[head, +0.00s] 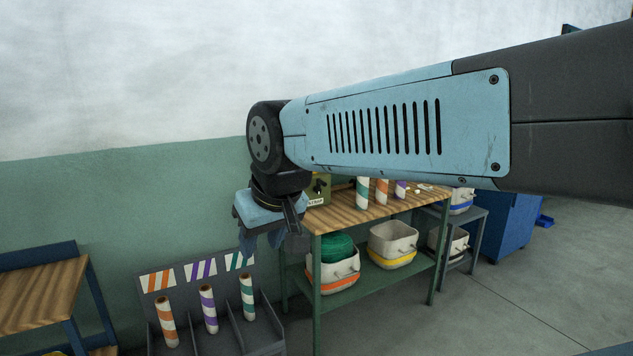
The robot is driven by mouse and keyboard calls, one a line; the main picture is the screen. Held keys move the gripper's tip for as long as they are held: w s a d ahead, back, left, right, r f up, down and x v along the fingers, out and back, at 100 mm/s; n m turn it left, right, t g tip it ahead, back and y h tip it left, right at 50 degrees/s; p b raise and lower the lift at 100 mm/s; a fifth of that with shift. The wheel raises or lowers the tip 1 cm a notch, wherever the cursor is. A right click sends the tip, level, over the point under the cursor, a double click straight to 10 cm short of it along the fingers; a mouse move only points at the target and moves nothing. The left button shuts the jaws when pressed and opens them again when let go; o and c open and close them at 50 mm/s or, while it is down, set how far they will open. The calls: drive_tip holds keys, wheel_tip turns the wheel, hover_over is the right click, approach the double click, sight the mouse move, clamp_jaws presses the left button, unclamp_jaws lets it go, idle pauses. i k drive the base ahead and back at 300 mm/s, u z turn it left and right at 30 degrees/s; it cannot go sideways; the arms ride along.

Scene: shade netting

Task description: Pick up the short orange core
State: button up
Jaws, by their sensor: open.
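Two orange-and-white striped cores show in the head view. One orange core (382,192) stands upright on the wooden-topped bench (335,213), between a green-striped core (362,194) and a purple-striped core (401,189). My arm hides the tops of these cores. The other orange core (168,322) leans in the left slot of a grey rack (265,337). I cannot tell for sure which one is the short one. My gripper (262,243) is open and points down, empty, left of the bench and above the rack. It is apart from both orange cores.
The rack also holds a purple-striped core (208,309) and a green-striped core (248,297), under striped labels. White bins (392,246) stand on the bench's lower shelf, one holding green material (333,248). Another wooden-topped table (40,295) is at left.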

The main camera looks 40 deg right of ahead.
sight(382, 185)
drive_tip(key=z, duration=0.2)
drive_tip(key=i, duration=1.25)
drive_tip(key=z, duration=0.75)
drive_tip(key=k, duration=0.9)
drive_tip(key=z, duration=0.15)
drive_tip(key=i, duration=1.25)
drive_tip(key=u, duration=0.1)
